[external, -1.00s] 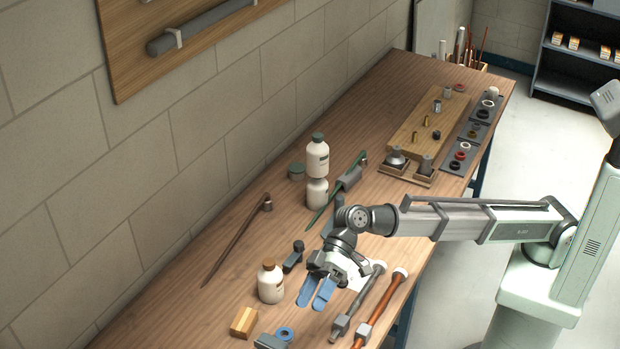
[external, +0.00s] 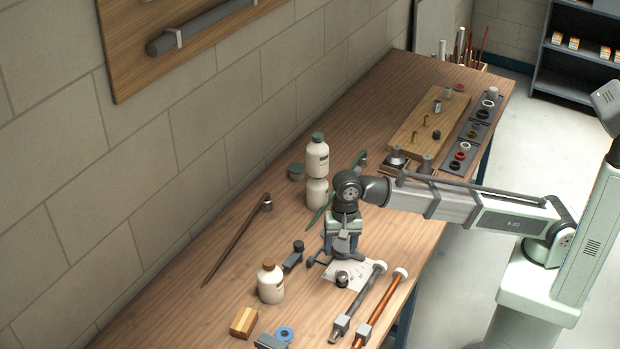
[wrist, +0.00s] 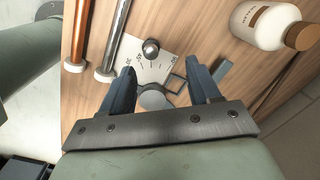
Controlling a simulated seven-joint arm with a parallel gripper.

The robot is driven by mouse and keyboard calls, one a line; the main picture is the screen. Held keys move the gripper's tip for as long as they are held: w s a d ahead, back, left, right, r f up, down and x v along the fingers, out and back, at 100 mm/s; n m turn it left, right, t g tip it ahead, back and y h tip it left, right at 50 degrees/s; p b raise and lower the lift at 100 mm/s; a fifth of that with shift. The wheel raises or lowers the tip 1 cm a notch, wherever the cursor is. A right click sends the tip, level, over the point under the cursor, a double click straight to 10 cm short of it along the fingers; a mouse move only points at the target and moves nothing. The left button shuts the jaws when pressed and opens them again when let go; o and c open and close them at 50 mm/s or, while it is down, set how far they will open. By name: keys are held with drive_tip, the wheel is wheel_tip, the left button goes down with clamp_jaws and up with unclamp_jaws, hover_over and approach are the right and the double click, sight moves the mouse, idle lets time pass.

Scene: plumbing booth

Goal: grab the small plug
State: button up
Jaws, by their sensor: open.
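A small round metal piece with a dark, shiny top (external: 342,279) stands on a white marked card (external: 360,270); it looks like a small plug. In the wrist view this piece (wrist: 151,48) is beyond my fingertips, on the card (wrist: 150,68). My gripper (wrist: 160,80) is open, blue fingers apart, and points down. In the external view my gripper (external: 342,248) is over the card's far side, its tips partly hidden.
A grey pipe (external: 358,300) and a copper pipe (external: 380,308) lie right of the card. A white bottle (external: 270,284) and a dark clamp-like tool (external: 294,256) stand left. Two stacked white bottles (external: 317,158) are behind.

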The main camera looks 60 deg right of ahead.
sight(342, 271)
drive_tip(key=shift+d+f+m+h, duration=0.15)
drive_tip(key=shift+d+f+m, duration=0.25)
drive_tip(key=shift+f, duration=1.95)
drive_tip(key=shift+d+f+m+h, duration=0.25)
drive_tip(key=shift+d+f, duration=0.2)
drive_tip(key=shift+f, duration=1.85)
drive_tip(key=shift+d+f+m+h, duration=0.1)
drive_tip(key=shift+d+f+m, duration=0.3)
drive_tip(key=shift+f, duration=1.95)
drive_tip(key=c, duration=1.1)
drive_tip(key=shift+r, duration=0.1)
drive_tip(key=shift+c, duration=0.2)
